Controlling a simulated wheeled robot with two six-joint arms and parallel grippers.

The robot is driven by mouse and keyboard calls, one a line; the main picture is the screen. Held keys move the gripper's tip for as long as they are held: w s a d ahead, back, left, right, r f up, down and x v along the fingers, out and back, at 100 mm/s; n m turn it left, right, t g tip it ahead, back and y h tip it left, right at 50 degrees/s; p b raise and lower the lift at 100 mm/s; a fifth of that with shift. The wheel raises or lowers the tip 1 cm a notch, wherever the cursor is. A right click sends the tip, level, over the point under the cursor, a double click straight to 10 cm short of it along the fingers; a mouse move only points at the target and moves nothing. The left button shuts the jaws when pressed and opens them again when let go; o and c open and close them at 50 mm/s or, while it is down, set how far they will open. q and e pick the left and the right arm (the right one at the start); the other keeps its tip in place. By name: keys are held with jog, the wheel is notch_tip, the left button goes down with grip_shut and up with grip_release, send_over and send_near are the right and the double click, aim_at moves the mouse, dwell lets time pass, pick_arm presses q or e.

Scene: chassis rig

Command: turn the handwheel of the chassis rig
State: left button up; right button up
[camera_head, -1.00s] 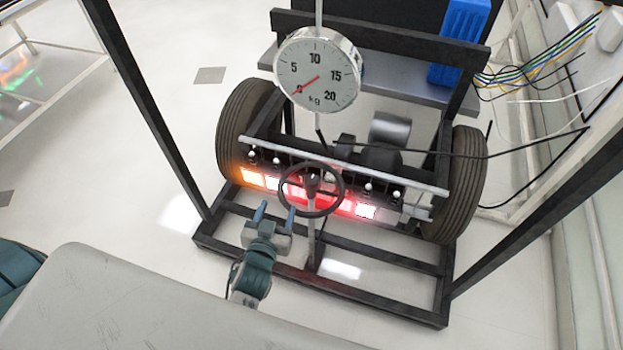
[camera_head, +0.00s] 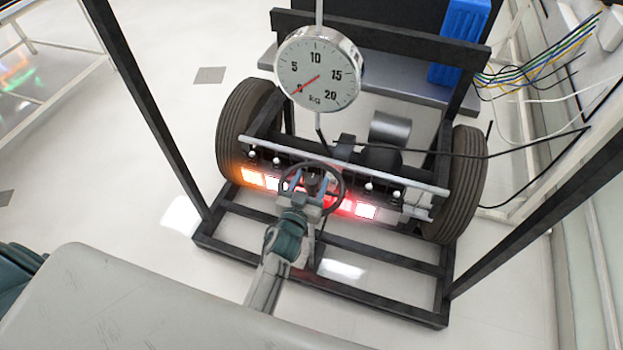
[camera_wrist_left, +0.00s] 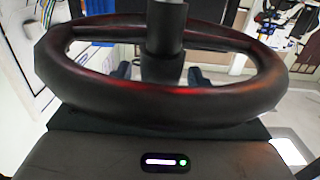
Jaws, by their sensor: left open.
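The dark handwheel (camera_head: 343,183) stands upright-tilted on its post at the front of the chassis rig (camera_head: 340,303). My left gripper (camera_head: 310,184) is open at the wheel, its fingers overlapping the hub area in the head view. In the left wrist view the handwheel rim (camera_wrist_left: 160,104) fills the middle, close in front of the gripper body. The dark hub column (camera_wrist_left: 163,40) crosses the rim's opening. Dark finger shapes show through the opening on both sides of the column. Contact with the wheel cannot be told. My right gripper is not in view.
A round dial gauge (camera_head: 318,68) hangs above the rig, its red pointer near zero. Tyres stand at the left (camera_head: 240,125) and right (camera_head: 463,185). Glowing orange and red lights (camera_head: 365,211) line the front bar. Black frame posts (camera_head: 150,110) flank the rig.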

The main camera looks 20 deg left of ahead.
pick_arm(q)
jog(key=shift+w, duration=0.55)
grip_shut()
